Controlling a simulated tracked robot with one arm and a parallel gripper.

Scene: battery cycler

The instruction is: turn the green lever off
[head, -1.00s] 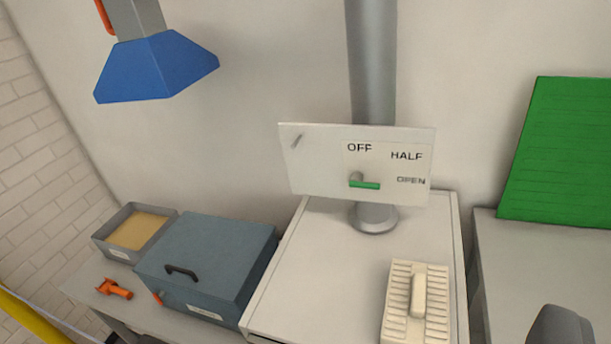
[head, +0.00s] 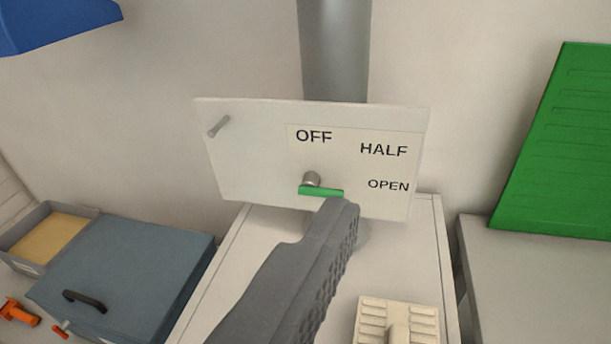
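The green lever (head: 318,191) sits on a grey round pivot (head: 311,179) on a white panel (head: 245,165). It lies nearly flat and points right, toward the side of the OPEN label (head: 388,185). The OFF label (head: 313,136) is straight above the pivot, and the HALF label (head: 384,149) is up and to the right. My gripper (head: 342,208) reaches up from below as one dark grey ridged shape. Its tip overlaps the lever's right end in the picture; I cannot tell whether they touch. I cannot make out a gap between two fingers.
A thick grey pipe (head: 336,50) rises behind the panel. Below are a white cabinet (head: 235,250) and a cream ribbed block (head: 370,315). A blue-grey box (head: 130,265), tray (head: 85,212) and orange tool (head: 20,313) are left. A green ribbed board (head: 560,150) stands right.

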